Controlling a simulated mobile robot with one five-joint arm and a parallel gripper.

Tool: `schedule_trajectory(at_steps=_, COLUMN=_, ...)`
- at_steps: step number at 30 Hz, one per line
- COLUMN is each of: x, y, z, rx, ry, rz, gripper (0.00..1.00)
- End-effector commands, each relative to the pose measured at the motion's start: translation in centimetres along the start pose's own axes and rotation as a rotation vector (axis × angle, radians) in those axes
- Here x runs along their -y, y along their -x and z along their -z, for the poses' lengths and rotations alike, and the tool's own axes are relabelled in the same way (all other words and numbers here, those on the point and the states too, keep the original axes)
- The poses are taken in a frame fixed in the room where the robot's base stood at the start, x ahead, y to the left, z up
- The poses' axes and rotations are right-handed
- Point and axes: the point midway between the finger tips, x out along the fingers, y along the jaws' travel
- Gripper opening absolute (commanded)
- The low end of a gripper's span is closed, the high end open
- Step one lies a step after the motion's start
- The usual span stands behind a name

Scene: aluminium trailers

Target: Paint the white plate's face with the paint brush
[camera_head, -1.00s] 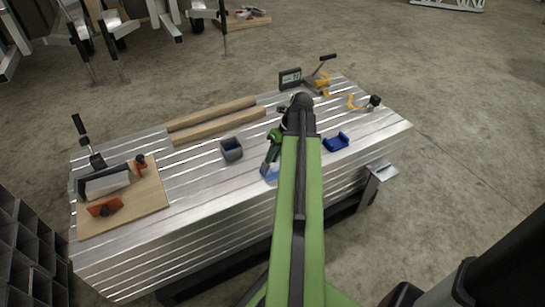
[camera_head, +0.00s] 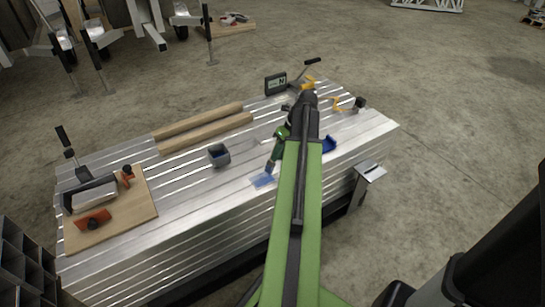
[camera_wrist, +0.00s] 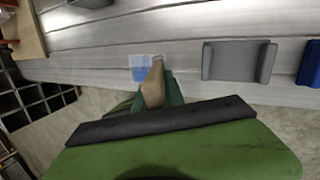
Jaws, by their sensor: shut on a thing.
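The plate (camera_head: 262,181) lies near the table's front edge in the head view. Its visible face is mostly translucent-looking blue. In the wrist view the plate (camera_wrist: 138,73) shows blue with a paler strip along its top and right. My gripper (camera_head: 277,150) is shut on the paint brush (camera_wrist: 153,85), whose tan part points up to the plate's lower right edge in the wrist view. In the head view the brush's end is just above the plate's upper right corner. I cannot tell whether it touches. My green jaws (camera_wrist: 170,92) partly hide the brush.
A grey cradle (camera_wrist: 238,62) and a blue holder (camera_head: 328,145) are to the right. A wooden board (camera_head: 112,215) with a clamp is left. The table beside the plate is bare.

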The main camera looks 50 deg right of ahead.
Motion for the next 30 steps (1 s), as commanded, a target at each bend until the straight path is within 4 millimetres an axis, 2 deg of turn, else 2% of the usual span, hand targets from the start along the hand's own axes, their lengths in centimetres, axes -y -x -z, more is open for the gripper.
schedule_trajectory(at_steps=3, x=0.6, y=0.2, z=0.0, rx=0.0, ry=0.001, rz=0.0, gripper=0.0)
schedule_trajectory(at_steps=11, x=0.4, y=0.0, z=0.1, rx=0.0, ry=0.001, rz=0.0, gripper=0.0)
schedule_trajectory(at_steps=22, x=-2.8, y=-1.4, z=-0.2, rx=0.0, ry=0.001, rz=0.0, gripper=0.0)
schedule_trajectory(at_steps=30, x=-3.5, y=-1.6, z=-0.4, rx=-0.001, ry=0.001, rz=0.0, gripper=0.0)
